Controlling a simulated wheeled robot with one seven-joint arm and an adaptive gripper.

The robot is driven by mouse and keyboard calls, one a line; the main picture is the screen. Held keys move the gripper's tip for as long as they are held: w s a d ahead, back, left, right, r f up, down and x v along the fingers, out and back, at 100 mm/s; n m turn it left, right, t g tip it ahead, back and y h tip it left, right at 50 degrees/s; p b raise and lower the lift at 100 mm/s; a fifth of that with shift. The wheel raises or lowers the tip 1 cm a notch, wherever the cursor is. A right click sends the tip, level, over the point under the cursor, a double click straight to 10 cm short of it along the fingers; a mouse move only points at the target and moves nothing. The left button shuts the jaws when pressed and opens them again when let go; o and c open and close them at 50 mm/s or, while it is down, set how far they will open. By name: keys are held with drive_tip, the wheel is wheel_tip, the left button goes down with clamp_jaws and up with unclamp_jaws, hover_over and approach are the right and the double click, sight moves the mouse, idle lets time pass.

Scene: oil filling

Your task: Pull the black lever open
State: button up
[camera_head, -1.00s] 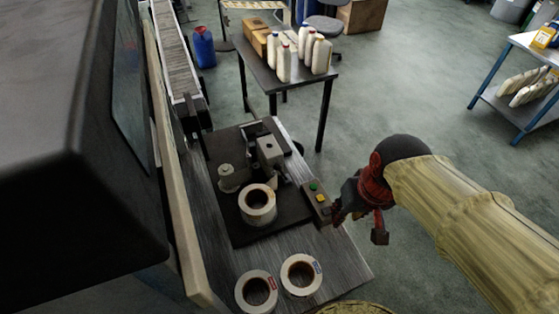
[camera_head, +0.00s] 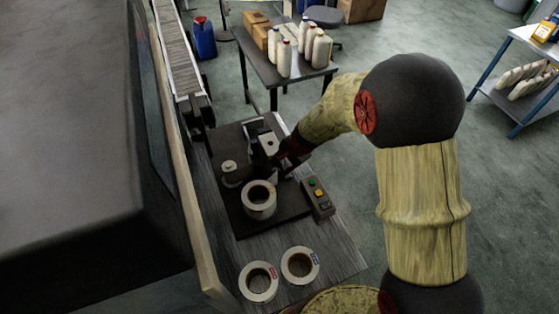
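A small grey and black machine (camera_head: 259,129) stands on a dark base plate (camera_head: 247,222) on the workbench, with a roll of white tape (camera_head: 258,201) in front of it. My arm reaches in from the right, and my gripper (camera_head: 282,160), dark with red parts, is at the right side of the machine. It is very close to the machine's metal block; whether it touches cannot be told. The black lever cannot be made out apart from the dark machine parts and my gripper. The fingers are too small and dark to show whether they are open or shut.
A control box (camera_head: 318,197) with green and yellow buttons sits on the bench's right edge. Two more tape rolls (camera_head: 259,281) lie at the front. A large dark housing (camera_head: 70,140) fills the left. Behind is a table (camera_head: 262,66) with white bottles and boxes.

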drive_tip(key=w+r+m+t, duration=0.1)
drive_tip(key=w+m, duration=0.1)
drive_tip(key=b, duration=0.2)
hover_over(282, 169)
drive_tip(key=f, duration=0.4)
drive_tip(key=a+f, duration=0.1)
drive_tip(key=f, duration=0.1)
drive_tip(key=shift+s+f, duration=0.4)
drive_tip(key=shift+c, duration=0.2)
clamp_jaws()
